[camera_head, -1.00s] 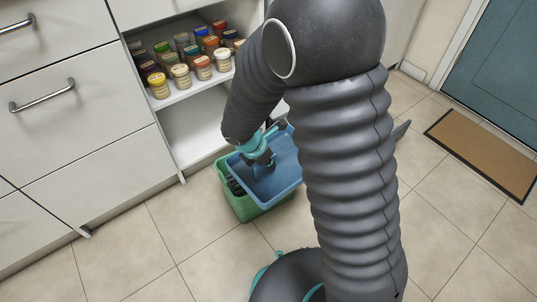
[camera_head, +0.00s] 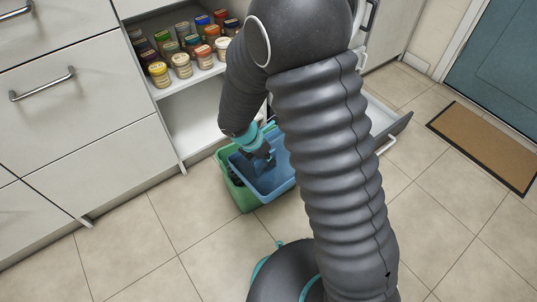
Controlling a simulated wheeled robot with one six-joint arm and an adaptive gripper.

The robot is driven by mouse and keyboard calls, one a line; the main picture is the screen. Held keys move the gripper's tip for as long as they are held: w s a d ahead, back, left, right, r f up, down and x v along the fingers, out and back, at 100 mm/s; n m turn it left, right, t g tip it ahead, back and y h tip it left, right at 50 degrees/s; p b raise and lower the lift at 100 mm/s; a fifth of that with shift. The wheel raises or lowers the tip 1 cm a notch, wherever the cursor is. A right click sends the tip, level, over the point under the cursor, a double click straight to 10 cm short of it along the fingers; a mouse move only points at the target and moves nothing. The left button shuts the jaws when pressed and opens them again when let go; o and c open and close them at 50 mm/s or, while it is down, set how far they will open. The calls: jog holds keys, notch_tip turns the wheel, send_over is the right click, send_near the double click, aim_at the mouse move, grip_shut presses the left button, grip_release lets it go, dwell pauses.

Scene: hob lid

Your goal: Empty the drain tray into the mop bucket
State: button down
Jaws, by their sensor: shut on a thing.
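The drain tray, a blue rectangular tub (camera_head: 279,180), is over and partly in front of the green mop bucket (camera_head: 238,196) on the floor. My gripper (camera_head: 266,162) reaches down at the tray's far left side and is shut on the tray; the exact grip on its wall is hard to see. The tray looks tilted. Green bucket wall shows to the left of it and behind it. I cannot tell whether the tray touches the bucket, or whether any water is in either. My arm hides part of the tray's right side.
An open cabinet holds several spice jars (camera_head: 182,65) on a shelf behind the bucket. White drawers (camera_head: 75,95) stand at left. A pulled-out grey drawer or door (camera_head: 388,124) is right of my arm. A brown doormat (camera_head: 487,146) lies at right. The front-left tiled floor is clear.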

jog(key=shift+w+a+r+n+g+h+p, duration=0.2)
jog(key=shift+r+g+h+p, duration=0.45)
jog(key=shift+p, duration=0.95)
jog(key=shift+w+a+r+n+g+h+p, duration=0.15)
jog(key=shift+r+g+h+p, duration=0.45)
jog(key=shift+p, duration=1)
jog(key=shift+w+a+r+g+h+p, duration=0.2)
jog(key=shift+w+g+p, duration=0.3)
jog(key=shift+p, duration=0.55)
jog(key=shift+a+n+g+h+p, duration=0.15)
jog(key=shift+n+g+h+p, duration=0.1)
jog(key=shift+p, duration=0.1)
jog(key=shift+w+a+g, duration=0.1)
jog(key=shift+w+g, duration=0.15)
jog(key=shift+g, duration=0.05)
jog(key=shift+w+a+r+n+g+h+b, duration=0.1)
jog(key=shift+w+a+r+n+g+h, duration=0.25)
jog(key=shift+g+h, duration=0.25)
jog(key=shift+w+a+r+n+g+h+b, duration=0.1)
jog(key=shift+w+a+r+g+h, duration=0.2)
jog(key=shift+w+g+h, duration=0.25)
jog(key=shift+w+a+r+n+g+h+b, duration=0.1)
jog(key=shift+w+a+r+n+g+h, duration=0.25)
jog(key=shift+h, duration=0.3)
jog(key=shift+d+r, duration=0.1)
